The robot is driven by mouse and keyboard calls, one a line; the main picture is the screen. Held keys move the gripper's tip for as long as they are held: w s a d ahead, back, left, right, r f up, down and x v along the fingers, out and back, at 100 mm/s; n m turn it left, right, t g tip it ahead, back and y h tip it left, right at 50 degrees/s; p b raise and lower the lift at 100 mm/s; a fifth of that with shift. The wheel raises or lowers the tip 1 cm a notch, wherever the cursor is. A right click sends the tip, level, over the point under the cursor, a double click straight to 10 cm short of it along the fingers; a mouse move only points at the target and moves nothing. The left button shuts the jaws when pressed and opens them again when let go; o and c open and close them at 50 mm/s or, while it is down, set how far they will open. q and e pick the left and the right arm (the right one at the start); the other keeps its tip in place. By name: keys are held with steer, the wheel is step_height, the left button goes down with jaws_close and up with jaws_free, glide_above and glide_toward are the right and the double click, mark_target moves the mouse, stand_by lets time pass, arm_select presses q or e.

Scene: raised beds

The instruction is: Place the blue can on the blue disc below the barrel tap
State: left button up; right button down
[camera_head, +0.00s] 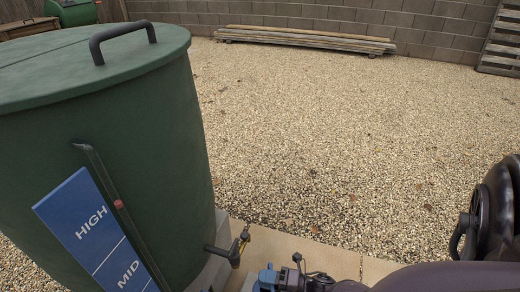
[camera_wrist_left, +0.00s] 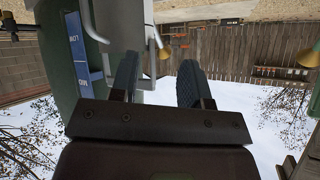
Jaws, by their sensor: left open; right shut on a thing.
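The green barrel (camera_head: 150,180) stands at the left of the head view, with a blue level panel on its side. Its brass tap (camera_head: 237,250) sticks out low on the right. My right gripper (camera_head: 280,282) is at the bottom edge, just right of and nearer than the tap. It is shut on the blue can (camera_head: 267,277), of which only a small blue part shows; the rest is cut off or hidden. The blue disc is not in view. My left gripper (camera_wrist_left: 158,82) is open and empty, with the barrel (camera_wrist_left: 60,50) at the left of its upside-down view.
A paved strip (camera_head: 300,252) runs beside the barrel, with open gravel (camera_head: 330,140) beyond. Stacked planks (camera_head: 305,40) lie by the block wall (camera_head: 420,25). A wooden pallet (camera_head: 503,40) leans at the far right. A wooden fence (camera_wrist_left: 230,50) shows in the left wrist view.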

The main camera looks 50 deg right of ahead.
mark_target(265, 292)
steer(key=f+b, duration=0.1)
steer(key=f, duration=0.3)
steer(key=shift+s, duration=0.2)
steer(key=shift+w+f+b, duration=0.2)
steer(key=shift+f+b, duration=0.4)
steer(key=shift+f, duration=0.1)
step_height(265, 292, down, 3)
steer(key=shift+f+b, duration=0.1)
steer(key=shift+b, duration=0.8)
steer(key=shift+f, duration=0.1)
arm_select(q)
steer(key=shift+s+a+n+t, duration=0.1)
steer(key=shift+a+n+t, duration=0.5)
steer(key=shift+t, duration=0.4)
arm_select(e)
steer(key=shift+w, duration=0.1)
steer(key=c, duration=0.9)
jaws_free()
